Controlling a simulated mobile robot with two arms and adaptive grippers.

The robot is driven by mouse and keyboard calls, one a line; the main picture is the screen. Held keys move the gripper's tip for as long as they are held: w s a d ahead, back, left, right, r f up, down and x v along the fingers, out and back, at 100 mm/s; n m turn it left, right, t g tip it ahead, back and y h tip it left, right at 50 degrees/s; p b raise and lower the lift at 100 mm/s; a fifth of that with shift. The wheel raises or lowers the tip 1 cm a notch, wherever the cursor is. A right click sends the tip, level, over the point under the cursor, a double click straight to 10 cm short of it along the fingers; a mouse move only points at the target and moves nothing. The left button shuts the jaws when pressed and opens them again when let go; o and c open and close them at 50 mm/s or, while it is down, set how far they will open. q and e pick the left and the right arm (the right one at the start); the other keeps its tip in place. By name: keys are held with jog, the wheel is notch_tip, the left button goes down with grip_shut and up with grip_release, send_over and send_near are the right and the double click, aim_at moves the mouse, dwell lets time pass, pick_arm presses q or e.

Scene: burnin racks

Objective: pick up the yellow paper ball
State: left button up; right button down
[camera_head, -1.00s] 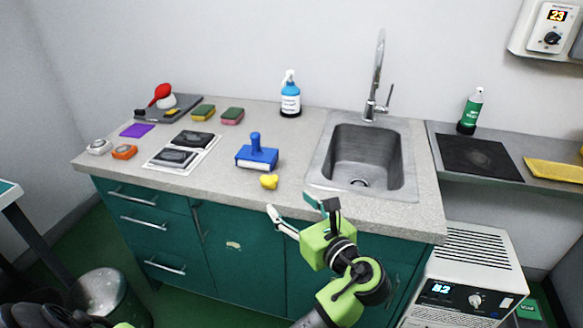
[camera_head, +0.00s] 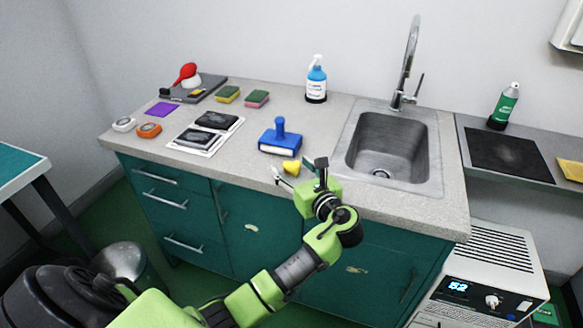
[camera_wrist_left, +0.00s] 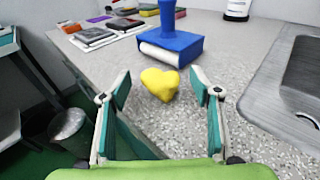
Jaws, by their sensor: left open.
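The yellow paper ball (camera_head: 291,167) lies on the grey counter (camera_head: 240,180) near its front edge, just in front of a blue roller tool (camera_head: 281,138). In the left wrist view the crumpled yellow ball (camera_wrist_left: 160,84) sits ahead of and between the fingers, with the blue tool (camera_wrist_left: 172,45) close behind it. My left gripper (camera_head: 297,170) is open and empty, its fingers at the counter's front edge beside the ball. In the left wrist view the two fingers (camera_wrist_left: 160,95) are spread on either side, apart from the ball. My right gripper is not in view.
A sink (camera_head: 392,155) with a tall tap lies right of the ball. A metal bin (camera_head: 122,262) stands on the floor.

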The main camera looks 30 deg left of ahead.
pick_arm(q)
jog(key=shift+w+a+f, duration=0.1)
jog(key=shift+w+a, duration=0.2)
jog(key=shift+a, duration=0.2)
jog(key=c, duration=0.8)
